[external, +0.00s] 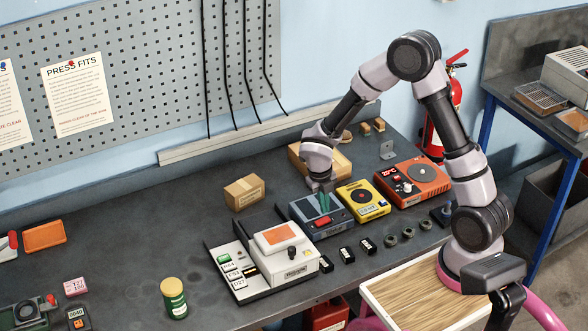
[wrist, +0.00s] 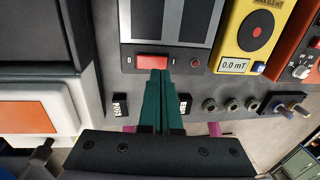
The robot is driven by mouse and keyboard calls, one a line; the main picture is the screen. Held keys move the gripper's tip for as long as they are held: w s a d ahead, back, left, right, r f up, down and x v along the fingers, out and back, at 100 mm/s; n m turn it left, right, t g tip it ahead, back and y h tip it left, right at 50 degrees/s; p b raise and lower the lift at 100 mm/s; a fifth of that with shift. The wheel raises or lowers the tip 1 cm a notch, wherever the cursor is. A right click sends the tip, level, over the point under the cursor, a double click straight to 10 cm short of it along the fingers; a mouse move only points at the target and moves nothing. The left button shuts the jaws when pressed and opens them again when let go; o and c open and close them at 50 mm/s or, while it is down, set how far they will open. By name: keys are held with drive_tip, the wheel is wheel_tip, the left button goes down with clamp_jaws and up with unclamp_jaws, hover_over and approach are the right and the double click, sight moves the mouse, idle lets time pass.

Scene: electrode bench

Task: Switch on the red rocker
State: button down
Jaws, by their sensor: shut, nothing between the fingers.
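The red rocker (wrist: 152,61) sits on the front edge of a blue-grey device (external: 320,214), with a small mark on the panel on each side of it. It also shows in the external view (external: 322,221). My gripper (wrist: 161,73) is shut and empty, its two teal fingers side by side. In the wrist view the fingertips overlap the lower edge of the rocker, right of its middle. In the external view my gripper (external: 323,203) is over the device, by the rocker. I cannot tell whether the tips touch it. Which way the rocker is tilted is not clear.
A yellow meter (external: 362,199) and an orange hotplate-like unit (external: 411,182) stand to the right. A white device with an orange top (external: 282,238) stands to the left. Several small black and metal parts lie in front. A cardboard box (external: 244,192) is behind.

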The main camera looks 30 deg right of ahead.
sight(322, 222)
drive_tip(key=shift+d+f, duration=0.2)
drive_tip(key=shift+f, duration=1.3)
drive_tip(key=shift+f, duration=0.1)
drive_tip(key=shift+s+d+f, duration=0.1)
drive_tip(key=shift+d+f, duration=0.1)
drive_tip(key=shift+a, duration=0.1)
drive_tip(key=shift+a, duration=0.9)
drive_tip(key=shift+r, duration=0.55)
wheel_tip(322, 222, up, 13)
drive_tip(key=a, duration=0.2)
drive_tip(key=shift+d, duration=0.15)
